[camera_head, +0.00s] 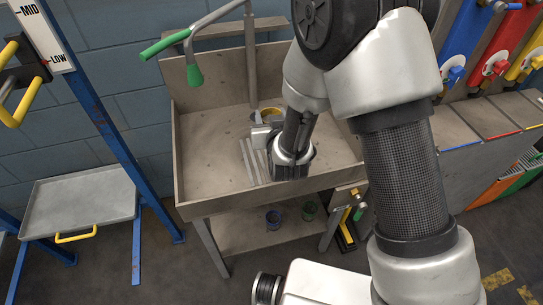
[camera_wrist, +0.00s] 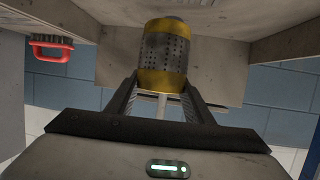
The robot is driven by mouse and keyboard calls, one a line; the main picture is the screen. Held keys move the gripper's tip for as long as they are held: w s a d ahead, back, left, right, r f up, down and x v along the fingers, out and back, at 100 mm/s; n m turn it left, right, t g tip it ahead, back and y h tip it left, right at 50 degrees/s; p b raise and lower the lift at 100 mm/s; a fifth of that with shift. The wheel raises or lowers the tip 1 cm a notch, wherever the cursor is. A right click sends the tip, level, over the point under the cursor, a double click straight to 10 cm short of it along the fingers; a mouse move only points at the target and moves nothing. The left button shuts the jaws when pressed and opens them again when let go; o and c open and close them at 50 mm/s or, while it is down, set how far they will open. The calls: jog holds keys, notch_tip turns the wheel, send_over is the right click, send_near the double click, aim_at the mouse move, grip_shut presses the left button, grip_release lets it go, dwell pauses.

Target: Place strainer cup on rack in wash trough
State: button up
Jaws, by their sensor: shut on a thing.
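The strainer cup (camera_wrist: 165,55) is a grey perforated cylinder with yellow bands, held between the fingers of my gripper (camera_wrist: 162,88) in the wrist view. My gripper is shut on it. In the head view the cup's yellow rim (camera_head: 270,111) shows near the back of the wash trough (camera_head: 212,150). The rack (camera_head: 250,163) is a set of pale slats on the trough floor, just in front of the cup and partly hidden by my wrist. I cannot tell whether the cup touches the rack or is above it.
A spray arm with a green nozzle (camera_head: 194,76) hangs over the trough's left side. A red-handled brush (camera_wrist: 50,47) shows in the wrist view. The trough's left floor is clear.

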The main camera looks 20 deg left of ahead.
notch_tip(320, 180, down, 9)
jog(key=shift+f+b, duration=0.15)
jog(key=shift+b, duration=0.2)
jog(key=shift+f+b, duration=0.25)
jog(key=shift+b, duration=0.05)
jog(key=o, duration=1.1)
jog(key=shift+r, duration=0.1)
jog(key=shift+c, duration=0.2)
